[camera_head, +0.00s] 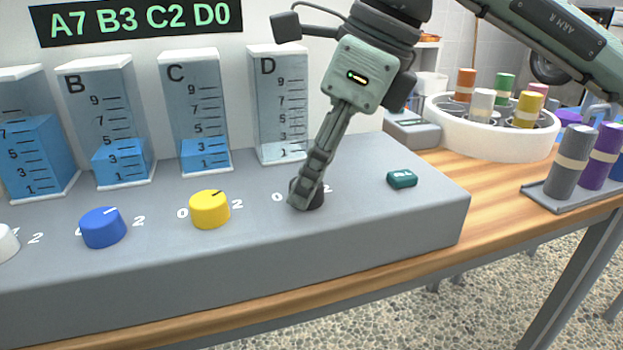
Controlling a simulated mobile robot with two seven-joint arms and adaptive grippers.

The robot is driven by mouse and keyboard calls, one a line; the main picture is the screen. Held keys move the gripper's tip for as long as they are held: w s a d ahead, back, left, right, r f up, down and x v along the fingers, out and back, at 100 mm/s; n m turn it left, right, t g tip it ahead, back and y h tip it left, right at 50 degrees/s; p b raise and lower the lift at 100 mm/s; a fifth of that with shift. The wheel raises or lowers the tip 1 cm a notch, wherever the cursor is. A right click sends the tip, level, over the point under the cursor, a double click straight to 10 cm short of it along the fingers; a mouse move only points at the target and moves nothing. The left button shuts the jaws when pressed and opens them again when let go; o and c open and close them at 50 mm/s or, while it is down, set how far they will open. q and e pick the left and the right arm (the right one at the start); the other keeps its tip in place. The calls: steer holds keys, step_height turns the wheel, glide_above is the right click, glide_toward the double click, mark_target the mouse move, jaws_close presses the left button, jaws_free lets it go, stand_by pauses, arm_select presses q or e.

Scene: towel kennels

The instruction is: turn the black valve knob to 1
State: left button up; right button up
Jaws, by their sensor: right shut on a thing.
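The black valve knob (318,199) sits on the grey console top below container D (279,105), with a 0 printed to its left and a 2 to its right. My right gripper (304,193) comes down from above and is shut on the knob. The fingers hide most of the knob, its pointer and any 1 mark. Container D looks nearly empty, with only a pale band low down. My left gripper is not in view.
Yellow (210,209) and blue (103,227) knobs stand to the left, with a white one (6,243) at the edge. A sign (138,18) reads A7 B3 C2 D0. A small green block (402,179) lies right. A round white tray (447,129) of rolled towels stands behind.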

steer(key=shift+n+g, duration=0.4)
steer(key=shift+n, duration=0.5)
steer(key=shift+w+n+g, duration=0.1)
steer(key=shift+n+g, duration=0.3)
steer(key=shift+n, duration=0.5)
steer(key=n+g, duration=0.1)
steer(key=n, duration=0.1)
steer(key=shift+n, duration=0.4)
steer(key=shift+w+n+g, duration=0.1)
steer(key=shift+n+g, duration=0.2)
steer(key=shift+n, duration=0.5)
steer(key=o, duration=1.2)
steer(key=shift+c, duration=0.2)
steer(key=shift+r, duration=0.1)
